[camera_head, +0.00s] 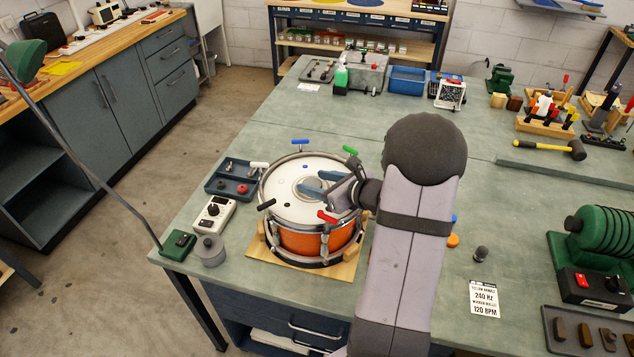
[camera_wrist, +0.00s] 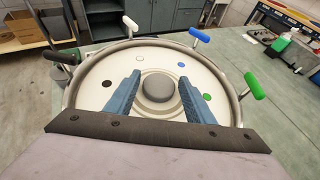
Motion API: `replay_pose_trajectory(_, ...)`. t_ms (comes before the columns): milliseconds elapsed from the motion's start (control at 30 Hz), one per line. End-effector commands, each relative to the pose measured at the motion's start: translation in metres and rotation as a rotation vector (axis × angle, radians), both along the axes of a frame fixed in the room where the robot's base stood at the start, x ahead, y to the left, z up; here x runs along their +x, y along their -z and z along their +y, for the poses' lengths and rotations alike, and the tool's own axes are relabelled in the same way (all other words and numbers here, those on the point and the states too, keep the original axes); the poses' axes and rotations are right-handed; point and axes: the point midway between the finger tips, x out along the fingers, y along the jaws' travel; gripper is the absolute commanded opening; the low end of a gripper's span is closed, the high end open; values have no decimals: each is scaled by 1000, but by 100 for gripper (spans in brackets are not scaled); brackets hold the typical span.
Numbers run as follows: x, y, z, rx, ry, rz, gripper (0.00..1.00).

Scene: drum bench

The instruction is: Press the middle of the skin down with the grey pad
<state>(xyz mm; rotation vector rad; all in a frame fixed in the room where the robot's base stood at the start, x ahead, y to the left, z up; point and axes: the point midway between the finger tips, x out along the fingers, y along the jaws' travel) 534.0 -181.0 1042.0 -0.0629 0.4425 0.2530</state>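The drum (camera_head: 312,240) has an orange shell, a metal rim and a white skin (camera_head: 283,205) with small coloured dots. It stands upright on a wooden base. The skin also fills much of the wrist view (camera_wrist: 118,66). A round grey pad (camera_wrist: 158,87) with a paler, wider disc under it sits around the skin's middle. My gripper (camera_head: 313,184) is over the drum's middle. In the wrist view its two blue fingers (camera_wrist: 160,78) are apart, one on each side of the pad, with narrow gaps showing. Whether the fingertips touch the skin or disc is unclear.
Coloured handles, black (camera_head: 266,205), white, blue (camera_head: 300,142), green (camera_head: 350,151) and red (camera_head: 327,216), stick out around the rim. Left of the drum are a dark tray (camera_head: 236,190), a white dial box (camera_head: 214,214) and a grey cylinder (camera_head: 210,254).

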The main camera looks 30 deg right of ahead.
Motion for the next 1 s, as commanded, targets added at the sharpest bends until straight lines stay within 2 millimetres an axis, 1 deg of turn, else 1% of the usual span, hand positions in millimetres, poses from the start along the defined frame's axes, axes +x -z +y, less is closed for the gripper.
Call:
replay_pose_trajectory(33, -3, 8, 2, 12, 2, 18, 62)
replay_pose_trajectory(333, -4, 8, 2, 11, 2, 19, 63)
replay_pose_trajectory(467, -8, 6, 0, 10, 3, 17, 63)
replay_pose_trajectory(567, -15, 2, -2, 8, 6, 15, 63)
replay_pose_trajectory(900, -52, -22, -13, 0, 5, 2, 63)
replay_pose_trajectory(1000, -60, -27, -15, 0, 2, 0, 63)
